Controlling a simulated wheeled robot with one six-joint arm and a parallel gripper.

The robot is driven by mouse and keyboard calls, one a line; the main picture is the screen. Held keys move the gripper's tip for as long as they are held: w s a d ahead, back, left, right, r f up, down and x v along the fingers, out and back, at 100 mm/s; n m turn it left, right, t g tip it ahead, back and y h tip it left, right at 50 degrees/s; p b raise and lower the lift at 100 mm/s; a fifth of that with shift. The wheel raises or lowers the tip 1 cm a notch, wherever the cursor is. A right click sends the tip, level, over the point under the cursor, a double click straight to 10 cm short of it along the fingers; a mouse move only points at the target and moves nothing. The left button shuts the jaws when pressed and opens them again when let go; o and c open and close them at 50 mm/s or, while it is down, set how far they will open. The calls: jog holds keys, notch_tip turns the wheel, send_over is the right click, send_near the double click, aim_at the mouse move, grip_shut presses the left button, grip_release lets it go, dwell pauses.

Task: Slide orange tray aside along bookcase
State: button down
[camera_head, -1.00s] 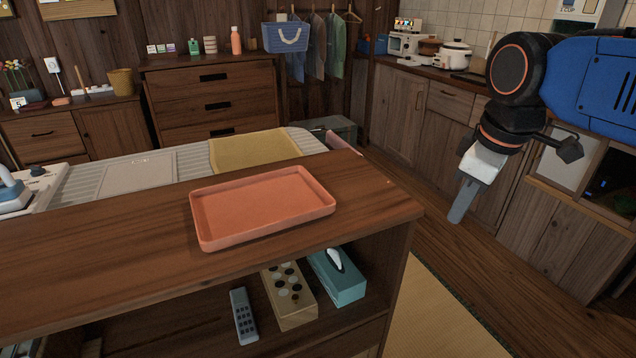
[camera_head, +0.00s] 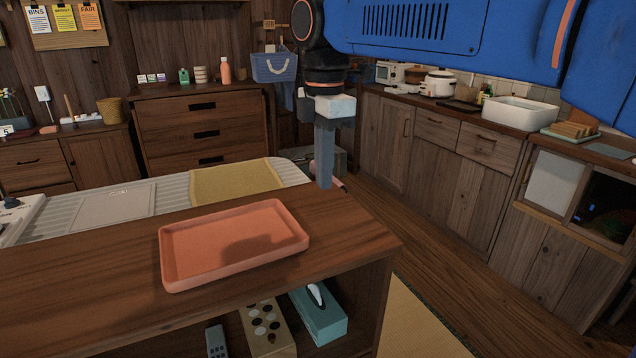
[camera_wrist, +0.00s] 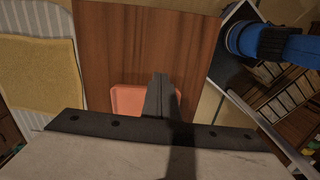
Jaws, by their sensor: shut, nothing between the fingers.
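The orange tray (camera_head: 232,240) lies flat and empty on top of the wooden bookcase (camera_head: 350,230), near its right end. My gripper (camera_head: 324,182) points down with its fingers shut and empty. In the head view it shows above and to the right of the tray, apart from it, and a shadow falls on the tray. In the wrist view the shut fingers (camera_wrist: 161,85) overlap the tray (camera_wrist: 128,98), hiding part of it; the bookcase top (camera_wrist: 140,45) stretches beyond.
On the bookcase shelf are a teal tissue box (camera_head: 318,315), a box with black and white dots (camera_head: 268,325) and a remote (camera_head: 216,340). A yellow mat (camera_head: 236,180) lies behind the bookcase. The top left of the tray is bare.

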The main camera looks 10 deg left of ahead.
aim_at(149, 269)
notch_tip(149, 269, down, 9)
jog(key=shift+s+a+r, duration=0.1)
jog(key=shift+r, duration=0.05)
jog(key=shift+s+a+r, duration=0.1)
jog(key=shift+s+a, duration=0.2)
jog(key=shift+a, duration=0.2)
jog(key=shift+s+a+r, duration=0.1)
jog(key=shift+s+a, duration=0.15)
jog(key=shift+a, duration=0.2)
jog(key=shift+s+a, duration=0.35)
jog(key=shift+a, duration=0.3)
jog(key=s+a, duration=0.4)
jog(key=a, duration=0.4)
jog(key=s+a, duration=0.5)
jog(key=a, duration=0.4)
jog(key=s+a, duration=0.5)
jog(key=a, duration=0.3)
jog(key=shift+s+a, duration=0.15)
jog(key=shift+s, duration=0.05)
